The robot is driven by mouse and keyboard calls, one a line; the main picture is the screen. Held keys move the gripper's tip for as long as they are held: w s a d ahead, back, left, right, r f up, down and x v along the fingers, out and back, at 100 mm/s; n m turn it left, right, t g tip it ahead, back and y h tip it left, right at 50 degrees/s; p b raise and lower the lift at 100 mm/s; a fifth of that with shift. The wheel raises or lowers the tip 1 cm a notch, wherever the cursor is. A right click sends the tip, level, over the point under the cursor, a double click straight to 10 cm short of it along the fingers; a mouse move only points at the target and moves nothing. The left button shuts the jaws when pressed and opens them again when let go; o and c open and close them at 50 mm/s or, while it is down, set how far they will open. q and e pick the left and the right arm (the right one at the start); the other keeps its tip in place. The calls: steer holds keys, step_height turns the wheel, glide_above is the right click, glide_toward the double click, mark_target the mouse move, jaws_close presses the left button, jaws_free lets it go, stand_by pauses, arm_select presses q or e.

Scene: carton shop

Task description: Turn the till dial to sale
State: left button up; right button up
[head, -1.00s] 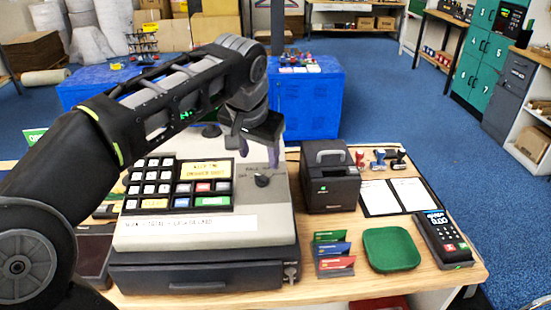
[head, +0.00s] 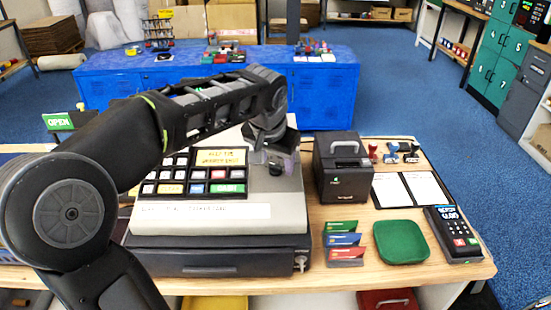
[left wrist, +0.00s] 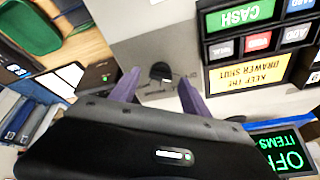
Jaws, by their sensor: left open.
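The grey till (head: 287,208) stands on the wooden counter with its drawer shut. Its small black dial (head: 275,169) is at the right of the keypad, partly hidden by my left gripper (head: 276,158) in the head view. In the left wrist view the dial (left wrist: 160,72) lies between the two purple fingers of my left gripper (left wrist: 153,88), which are apart. I cannot tell whether they touch it. The till display (left wrist: 284,150) shows green letters that seem to read OFF and ITEMS. My right gripper is not in view.
A black printer (head: 342,170) stands right of the till. Card holders (head: 344,245), a green tray (head: 401,242) and a card terminal (head: 453,233) lie along the right of the counter. A yellow note (head: 221,157) sits above the keys. Blue cabinets (head: 325,90) stand behind.

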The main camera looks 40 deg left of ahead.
arm_select(q)
steer(key=shift+f, duration=0.1)
jaws_close()
stand_by(0.6)
